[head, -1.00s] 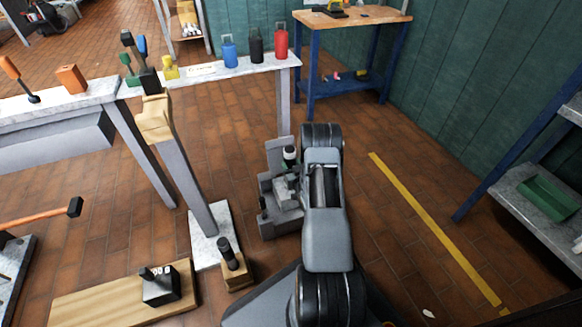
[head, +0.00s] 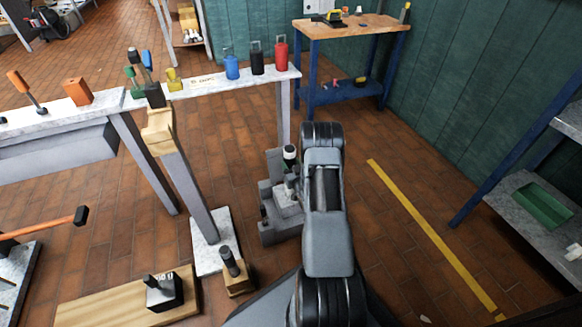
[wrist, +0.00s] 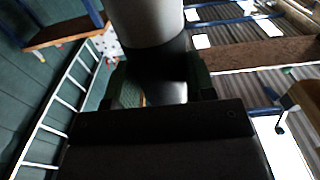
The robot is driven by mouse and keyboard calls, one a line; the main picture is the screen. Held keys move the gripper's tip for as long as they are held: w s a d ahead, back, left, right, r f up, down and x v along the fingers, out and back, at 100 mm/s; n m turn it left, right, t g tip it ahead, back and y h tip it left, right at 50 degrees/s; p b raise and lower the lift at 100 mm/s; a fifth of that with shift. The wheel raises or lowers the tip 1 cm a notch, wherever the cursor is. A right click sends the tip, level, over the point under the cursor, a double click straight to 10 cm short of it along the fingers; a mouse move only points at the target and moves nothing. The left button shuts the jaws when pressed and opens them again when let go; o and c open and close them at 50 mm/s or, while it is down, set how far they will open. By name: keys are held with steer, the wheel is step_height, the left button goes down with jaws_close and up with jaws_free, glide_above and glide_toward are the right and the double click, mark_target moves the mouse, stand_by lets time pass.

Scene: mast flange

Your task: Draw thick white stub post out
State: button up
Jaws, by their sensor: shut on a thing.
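The thick white stub post (wrist: 146,20) shows in the wrist view as a pale cylinder at the top centre, cut off by the frame's edge. My gripper (wrist: 157,78) is shut on it, with dark fingers to either side of a dark gap. In the head view my arm hides most of the gripper. A small dark and white upright piece (head: 290,154) shows just left of my arm; I cannot tell whether it is the post. Below it is a grey stepped block (head: 272,232), partly hidden by my arm.
Left of the arm stand a wood-topped grey column (head: 185,185), a dark stub in a wooden block (head: 238,282) and a wooden board (head: 95,308). Floor right of the arm is clear around the yellow stripe (head: 425,225).

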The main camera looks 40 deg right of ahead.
mark_target(292, 159)
steer(key=shift+r+p, duration=1.15)
steer(key=shift+r, duration=0.85)
steer(key=shift+a, duration=0.1)
